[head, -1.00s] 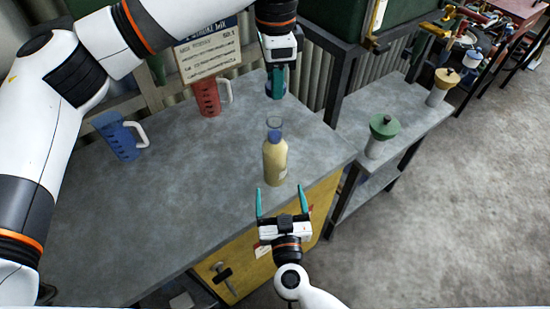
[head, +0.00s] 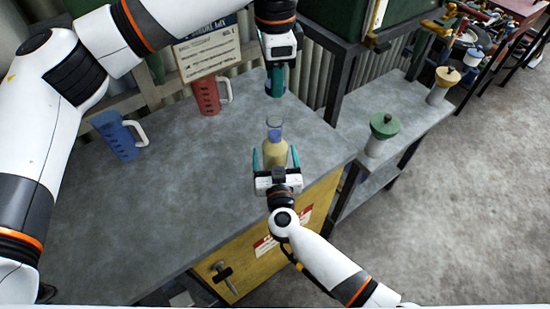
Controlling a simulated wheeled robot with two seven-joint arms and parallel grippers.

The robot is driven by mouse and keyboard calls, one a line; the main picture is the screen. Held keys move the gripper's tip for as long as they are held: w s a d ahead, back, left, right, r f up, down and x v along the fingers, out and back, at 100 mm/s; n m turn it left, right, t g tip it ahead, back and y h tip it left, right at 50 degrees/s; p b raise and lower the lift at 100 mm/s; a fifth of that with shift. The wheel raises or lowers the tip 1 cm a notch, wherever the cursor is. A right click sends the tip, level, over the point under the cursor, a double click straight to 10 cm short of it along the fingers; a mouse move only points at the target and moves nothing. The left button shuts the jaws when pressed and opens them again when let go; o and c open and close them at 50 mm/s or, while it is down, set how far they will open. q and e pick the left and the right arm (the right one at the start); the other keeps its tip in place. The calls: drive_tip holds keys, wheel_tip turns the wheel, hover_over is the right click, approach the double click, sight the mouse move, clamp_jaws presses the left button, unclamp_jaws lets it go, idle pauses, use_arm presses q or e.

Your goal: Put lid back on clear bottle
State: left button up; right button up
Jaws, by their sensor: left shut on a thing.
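The bottle (head: 275,154) stands upright near the table's right edge. Its body is yellowish, with a blue band at the neck and a see-through, greyish top. My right gripper (head: 275,153) is open, with one teal finger on each side of the bottle; I cannot tell whether they touch it. My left gripper (head: 275,92) points down above and behind the bottle, apart from its top. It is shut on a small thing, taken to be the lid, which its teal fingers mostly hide.
A blue mug (head: 119,136) and a red mug (head: 207,96) stand on the grey table (head: 170,210), left of the bottle. A sign (head: 208,52) stands behind. A green-topped container (head: 382,132) and a yellow-topped one (head: 442,84) are on the right bench. The table's left front is clear.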

drive_tip(key=shift+c, duration=0.3)
drive_tip(key=c, duration=1.4)
use_arm(q)
drive_tip(key=shift+f, duration=2.5)
drive_tip(key=shift+f, duration=0.9)
drive_tip(key=shift+f, duration=0.55)
